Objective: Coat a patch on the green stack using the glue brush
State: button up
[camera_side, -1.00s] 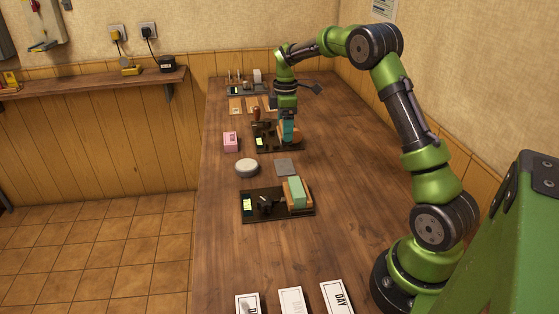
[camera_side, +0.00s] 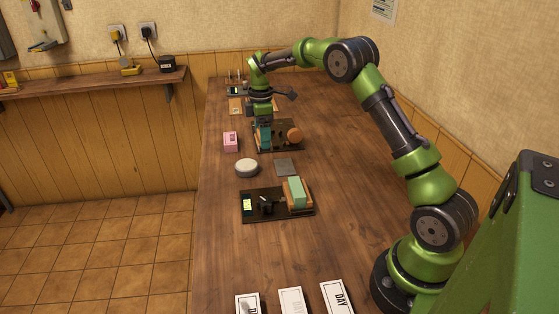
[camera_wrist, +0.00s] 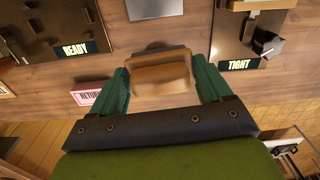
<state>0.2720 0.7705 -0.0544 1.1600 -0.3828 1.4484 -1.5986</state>
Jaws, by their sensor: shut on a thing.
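The green stack (camera_side: 297,192) is a pale green block against brown boards on the near dark press plate (camera_side: 275,214). My gripper (camera_side: 264,140) is in front of the left part of the far press in the side view, away from the green stack. In the wrist view my teal fingers (camera_wrist: 161,85) are shut on a brown, block-shaped wooden piece (camera_wrist: 160,72). It looks like the handle of the glue brush; bristles are not visible. A round grey-white dish (camera_side: 247,168) stands between the two presses.
The far press carries a round brown piece (camera_side: 295,135). A pink RETURN block (camera_side: 230,141) and a grey square pad (camera_side: 286,167) lie nearby. The wrist view shows a READY sign (camera_wrist: 75,50) and a TIGHT sign (camera_wrist: 239,65). The table's right side is clear.

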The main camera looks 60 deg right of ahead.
jog(key=w+a, duration=0.4)
jog(key=shift+m, duration=0.4)
jog(key=shift+d+f, duration=0.15)
jog(key=shift+f, duration=2.4)
jog(key=shift+f, duration=0.65)
notch_tip(320, 180, up, 7)
jog(key=shift+r, duration=0.15)
dwell(0.8)
